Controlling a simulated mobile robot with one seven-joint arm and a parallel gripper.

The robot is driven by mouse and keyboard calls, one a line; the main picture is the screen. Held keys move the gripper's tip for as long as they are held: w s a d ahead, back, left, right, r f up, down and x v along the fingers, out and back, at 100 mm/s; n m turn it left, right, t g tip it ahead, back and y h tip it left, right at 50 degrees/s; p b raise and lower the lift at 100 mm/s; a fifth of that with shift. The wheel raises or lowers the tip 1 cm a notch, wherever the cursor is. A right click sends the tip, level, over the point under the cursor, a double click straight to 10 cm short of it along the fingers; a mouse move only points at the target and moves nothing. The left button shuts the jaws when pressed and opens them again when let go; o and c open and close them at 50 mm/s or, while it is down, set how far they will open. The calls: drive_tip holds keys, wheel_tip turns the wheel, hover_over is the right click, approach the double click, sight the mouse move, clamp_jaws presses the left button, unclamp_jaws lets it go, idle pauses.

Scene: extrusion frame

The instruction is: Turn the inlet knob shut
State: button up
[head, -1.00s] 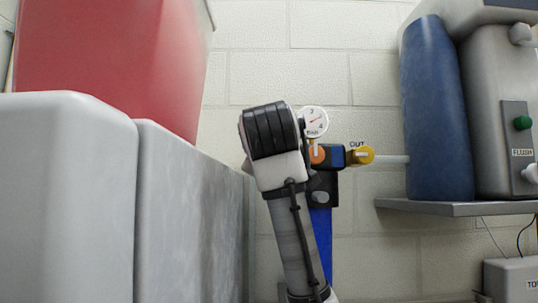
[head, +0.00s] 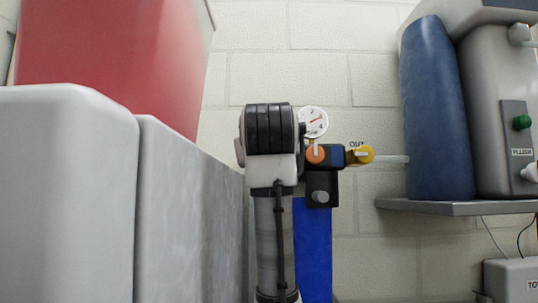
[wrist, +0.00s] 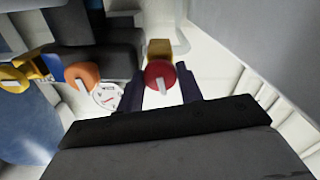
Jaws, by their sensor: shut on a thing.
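A red knob (wrist: 157,72) with a white pointer mark sits on a brass-coloured valve body (wrist: 160,48) in the wrist view. I take it for the inlet knob; no label shows on it. My gripper (wrist: 163,84) has one dark finger on each side of the red knob and is shut on it. The pointer mark runs toward the bottom of the wrist picture. In the head view my arm hides the red knob and my fingers.
An orange knob (head: 315,154) and a yellow knob (head: 364,154) marked OUT are beside my arm. A gauge (head: 313,121) sits above them. A grey cabinet (head: 190,200) stands close on the left. A blue cylinder (head: 437,110) stands on a shelf (head: 460,208) at right.

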drive_tip(key=shift+m, duration=1.1)
drive_tip(key=o, duration=1)
drive_tip(key=s+b, duration=0.5)
drive_tip(key=s, duration=0.9)
drive_tip(key=shift+b, duration=0.3)
drive_tip(key=shift+w, duration=0.1)
